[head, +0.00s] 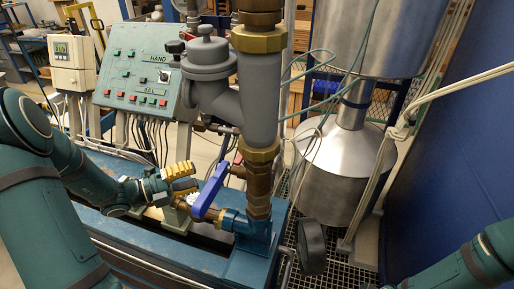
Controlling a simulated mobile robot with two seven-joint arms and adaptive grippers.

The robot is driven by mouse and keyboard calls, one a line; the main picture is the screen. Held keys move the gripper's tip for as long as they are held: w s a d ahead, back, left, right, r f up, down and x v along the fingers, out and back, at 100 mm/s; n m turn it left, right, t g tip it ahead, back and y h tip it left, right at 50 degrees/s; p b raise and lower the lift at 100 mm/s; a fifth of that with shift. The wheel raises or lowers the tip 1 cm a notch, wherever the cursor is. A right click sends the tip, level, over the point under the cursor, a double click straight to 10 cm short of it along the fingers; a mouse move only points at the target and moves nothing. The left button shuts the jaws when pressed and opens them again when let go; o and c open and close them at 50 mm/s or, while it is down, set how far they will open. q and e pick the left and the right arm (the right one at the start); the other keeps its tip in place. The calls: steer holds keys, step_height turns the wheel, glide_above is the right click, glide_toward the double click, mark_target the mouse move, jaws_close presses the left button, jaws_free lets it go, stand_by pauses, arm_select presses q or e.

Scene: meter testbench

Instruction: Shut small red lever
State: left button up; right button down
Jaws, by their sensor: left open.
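I cannot make out a small red lever clearly in the head view; it may be hidden or too small to tell. A large blue lever (211,192) stands tilted on the brass valve piping at the foot of the vertical pipe. My left gripper (187,180), with yellowish fingers, is open just left of the blue lever, low over the blue bench. Its fingers are close to the small brass fittings (209,214) beside the lever; I cannot tell whether they touch.
A thick grey vertical pipe (257,100) with brass couplings rises behind the lever. A green control panel (143,75) with several buttons stands behind my left gripper. A steel tank (341,170) and a blue wall (458,150) are on the right. A dark handwheel (311,247) stands by the bench.

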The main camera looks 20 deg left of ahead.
mark_target(235, 160)
arm_select(q)
steer(key=x, duration=0.9)
steer(key=r+x, duration=0.1)
steer(key=x, duration=0.3)
steer(key=shift+w+a, duration=0.1)
steer(key=shift+w, duration=0.3)
steer(key=shift+o, duration=0.2)
jaws_close()
